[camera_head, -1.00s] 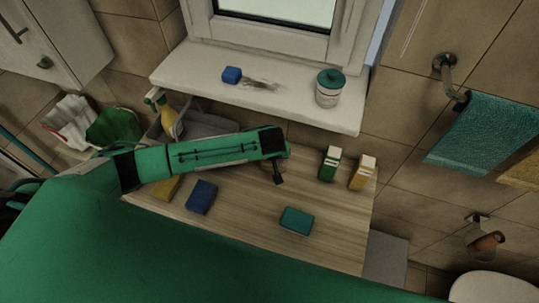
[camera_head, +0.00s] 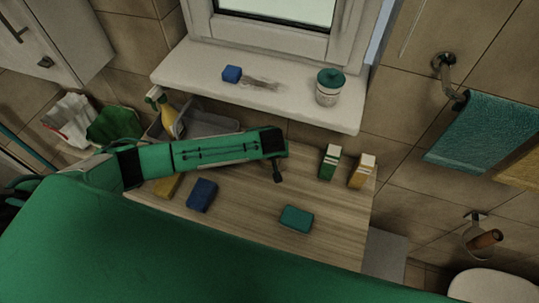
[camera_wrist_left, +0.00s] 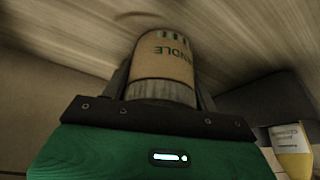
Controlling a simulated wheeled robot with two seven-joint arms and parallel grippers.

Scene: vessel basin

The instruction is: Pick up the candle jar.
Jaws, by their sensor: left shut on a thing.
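The candle jar (camera_wrist_left: 163,58) has a tan label with "ANDLE" readable upside down in the left wrist view. It stands between the two fingers of my left gripper (camera_wrist_left: 164,82), which is shut on it. Wood grain shows behind the jar, with a faint round shadow just past its far end. I cannot tell how much gap there is to the wood. In the head view my left gripper (camera_head: 277,172) points down over the table, and the jar is hidden behind my arm. My right gripper is not in view.
The wooden table (camera_head: 335,225) carries a teal block (camera_head: 296,217), a blue block (camera_head: 202,195), a green carton (camera_head: 329,162) and a yellow carton (camera_head: 362,170). A grey caddy (camera_head: 208,124) with a spray bottle (camera_head: 166,114) stands behind my arm. A white jar (camera_head: 328,90) sits on the windowsill.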

